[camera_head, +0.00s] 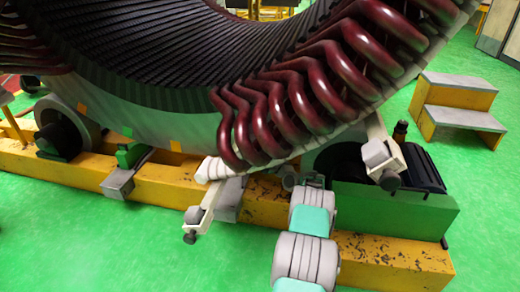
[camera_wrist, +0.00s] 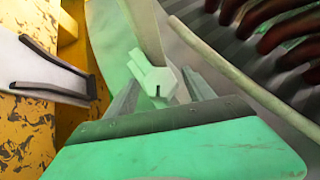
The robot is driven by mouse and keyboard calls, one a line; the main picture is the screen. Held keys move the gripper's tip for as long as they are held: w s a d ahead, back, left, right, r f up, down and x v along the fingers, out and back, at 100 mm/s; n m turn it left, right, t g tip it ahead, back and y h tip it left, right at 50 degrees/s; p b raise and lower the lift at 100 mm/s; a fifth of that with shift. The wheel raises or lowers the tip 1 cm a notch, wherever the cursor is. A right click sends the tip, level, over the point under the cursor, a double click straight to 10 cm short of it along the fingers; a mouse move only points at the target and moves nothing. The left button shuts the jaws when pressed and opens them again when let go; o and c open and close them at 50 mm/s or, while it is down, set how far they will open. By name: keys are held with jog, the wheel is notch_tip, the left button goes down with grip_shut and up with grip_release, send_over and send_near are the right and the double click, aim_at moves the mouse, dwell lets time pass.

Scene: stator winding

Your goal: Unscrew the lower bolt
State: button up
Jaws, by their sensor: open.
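A pale bolt-like piece with an angular, slotted head (camera_wrist: 154,80) shows in the wrist view, and I take it to be the lower bolt. My gripper (camera_wrist: 162,94) is open, with one grey finger on each side of this head. I cannot tell whether the fingers touch it. The bolt is hidden there behind my arm and gripper.
A yellow base beam (camera_head: 165,185) runs under the stator. White bracket arms with dark knobs stick out at left (camera_head: 200,212) and right (camera_head: 385,160). A green roller block (camera_head: 405,210) stands close right of my arm. Yellow-grey steps (camera_head: 458,105) stand farther right. The front left floor is clear.

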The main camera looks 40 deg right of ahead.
jog(key=shift+w, duration=0.35)
jog(key=shift+c, duration=0.2)
grip_shut()
jog(key=shift+r+n+g+p, duration=0.4)
jog(key=shift+r+n+p, duration=0.1)
jog(key=shift+p, duration=0.3)
jog(key=shift+r+n+g+p, duration=0.1)
jog(key=shift+n+g+p, duration=0.4)
jog(key=shift+p, duration=0.1)
jog(key=shift+n+g+p, duration=0.4)
jog(key=shift+g, duration=0.1)
jog(key=shift+f+g, duration=0.3)
jog(key=shift+f, duration=0.3)
jog(key=shift+o, duration=0.2)
grip_release()
